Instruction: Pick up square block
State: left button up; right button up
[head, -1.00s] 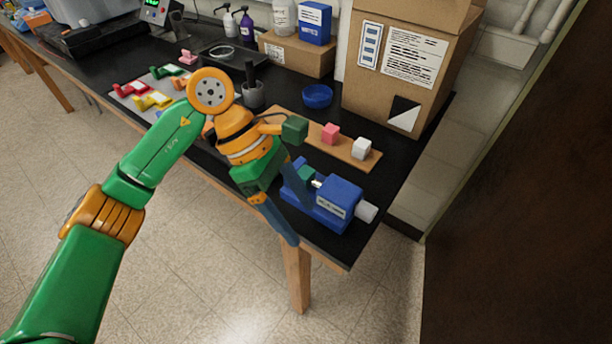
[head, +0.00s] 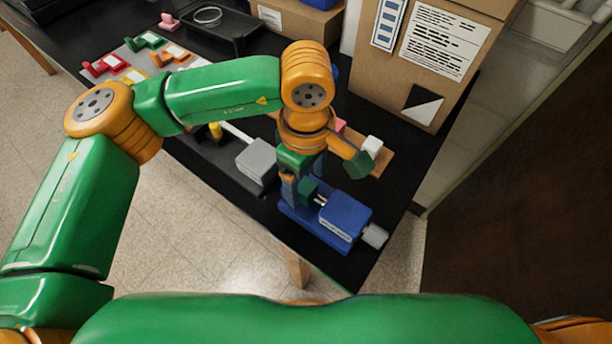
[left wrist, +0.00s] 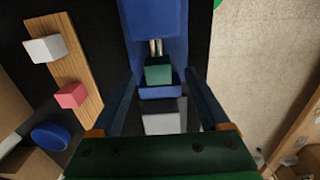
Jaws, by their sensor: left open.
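A dark green square block (head: 308,190) sits in the jaws of a blue vise (head: 345,217) near the table's right front corner. In the left wrist view the green block (left wrist: 158,71) is seen from above, in front of the vise's blue body (left wrist: 157,20). My left gripper (head: 303,184) is over the vise, pointing down, open and empty. In the left wrist view its two fingers lie left and right of the block, with gaps on both sides. I cannot tell how far above the block the fingertips are. My right gripper is not in view.
A pink block (left wrist: 71,95) and a white block (left wrist: 45,48) rest on a wooden board (left wrist: 78,62). A grey box (head: 257,160) stands left of the vise. A large cardboard box (head: 440,45) stands behind. A blue bowl (left wrist: 50,136) is near the board.

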aim_at(306, 186)
pick_arm(q)
notch_tip(306, 186, down, 3)
jog(key=shift+w+f, duration=0.1)
jog(key=shift+w, duration=0.1)
jog(key=shift+s, duration=0.15)
jog(key=c, duration=1.2)
grip_shut()
